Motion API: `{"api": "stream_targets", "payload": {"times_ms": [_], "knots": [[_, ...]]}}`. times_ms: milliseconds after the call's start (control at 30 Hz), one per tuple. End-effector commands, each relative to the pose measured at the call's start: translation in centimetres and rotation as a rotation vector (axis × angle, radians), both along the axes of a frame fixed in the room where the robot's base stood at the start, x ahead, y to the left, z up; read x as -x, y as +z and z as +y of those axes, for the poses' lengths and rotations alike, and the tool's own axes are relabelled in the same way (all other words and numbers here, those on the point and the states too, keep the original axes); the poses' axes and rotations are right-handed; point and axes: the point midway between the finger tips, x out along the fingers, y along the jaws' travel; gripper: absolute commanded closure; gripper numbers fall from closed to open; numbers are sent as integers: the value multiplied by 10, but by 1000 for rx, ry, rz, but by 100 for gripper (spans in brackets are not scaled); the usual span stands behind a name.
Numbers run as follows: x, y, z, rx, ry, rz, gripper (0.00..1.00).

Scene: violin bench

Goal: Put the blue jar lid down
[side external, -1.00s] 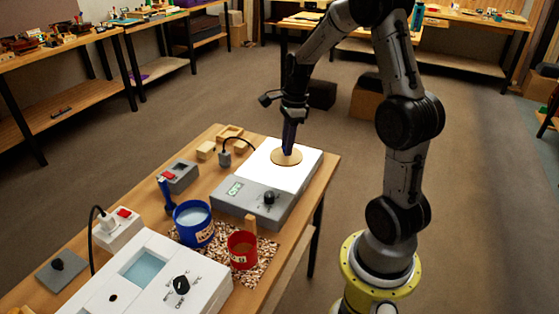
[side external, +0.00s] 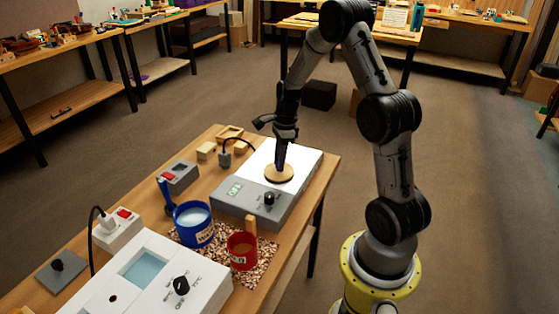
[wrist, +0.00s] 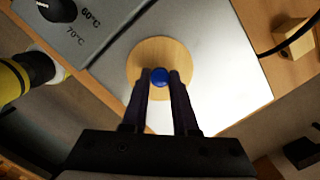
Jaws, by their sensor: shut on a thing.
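The blue jar lid is a round pale wooden disc (side external: 279,174) with a blue knob; the knob (wrist: 160,76) shows in the wrist view. My gripper (side external: 281,163) points down and is shut on the knob, with one finger on each side. The disc is over the white plate of the grey hotplate (side external: 252,205), near its control panel. I cannot tell whether it touches the plate or hangs just above it. A blue jar (side external: 193,224) with pale contents stands open to the left of the hotplate.
A red pot (side external: 242,250) with a wooden stick stands on a speckled mat beside the blue jar. A white water-bath unit (side external: 160,275) fills the bench's near end. Small wooden blocks (side external: 206,150) and a dark cable lie beyond the hotplate. The plate around the disc is clear.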

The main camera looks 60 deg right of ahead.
Motion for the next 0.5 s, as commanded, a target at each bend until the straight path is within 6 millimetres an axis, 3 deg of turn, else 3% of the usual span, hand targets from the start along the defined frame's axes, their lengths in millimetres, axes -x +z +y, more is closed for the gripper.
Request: {"api": "stream_targets", "payload": {"times_ms": [100,133,300,500], "knots": [[0,-3,0,0,0,0,100],[0,-3,0,0,0,0,71],[0,-3,0,0,0,0,43],[0,-3,0,0,0,0,43]]}}
